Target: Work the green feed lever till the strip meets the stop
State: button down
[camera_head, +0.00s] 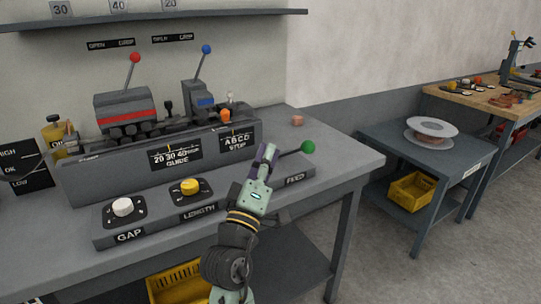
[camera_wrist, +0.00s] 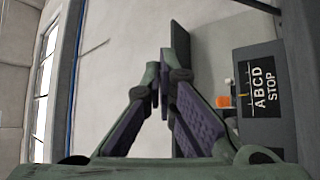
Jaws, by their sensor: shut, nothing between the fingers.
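The green feed lever (camera_head: 308,147) has a round green knob on a dark rod. It points right, at the right end of the front panel by the FEED label (camera_head: 295,180). My gripper (camera_head: 267,152) has purple finger pads and is shut and empty. It is just left of the knob, overlapping the rod's left end; I cannot tell if they touch. In the wrist view my fingertips (camera_wrist: 164,62) are close together, and no lever shows. The ABCD STOP plate (camera_head: 238,139) is behind the gripper; it also shows in the wrist view (camera_wrist: 262,92). I cannot make out the strip.
A white knob (camera_head: 122,206) and a yellow knob (camera_head: 190,186) sit left on the panel. Red (camera_head: 135,58) and blue (camera_head: 206,49) levers stand behind. A small copper-coloured block (camera_head: 297,120) lies on the bench's right, where the top is mostly clear.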

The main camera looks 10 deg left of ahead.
jog(key=p+x, duration=0.3)
jog(key=x, duration=0.4)
jog(key=d+f, duration=0.1)
jog(key=s+d+f, duration=0.1)
jog(key=d, duration=0.1)
jog(key=shift+s+d+f, duration=0.1)
jog(key=shift+s+f, duration=0.1)
